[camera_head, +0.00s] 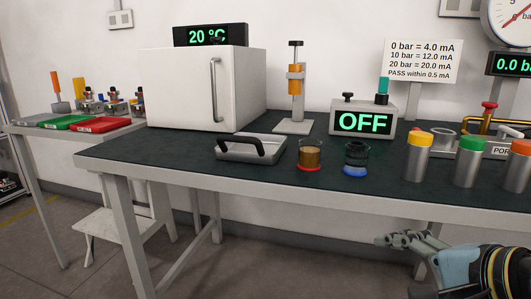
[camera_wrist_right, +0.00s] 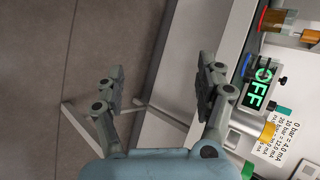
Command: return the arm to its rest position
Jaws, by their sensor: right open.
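My right gripper (camera_head: 412,240) is at the lower right of the head view, in front of the workbench (camera_head: 185,171) and below its top. In the right wrist view my right gripper (camera_wrist_right: 163,85) has its two fingers spread apart. Nothing is between them but floor and a bench leg behind. No object is held. My left gripper is not in view.
The bench carries a white oven (camera_head: 180,90), a grey tray (camera_head: 250,148), an OFF display box (camera_head: 362,120), a brown-filled jar (camera_head: 309,157), a dark jar with blue base (camera_head: 355,160) and capped cylinders (camera_head: 417,160). A side table (camera_head: 22,130) holds red and green trays. Floor in front is clear.

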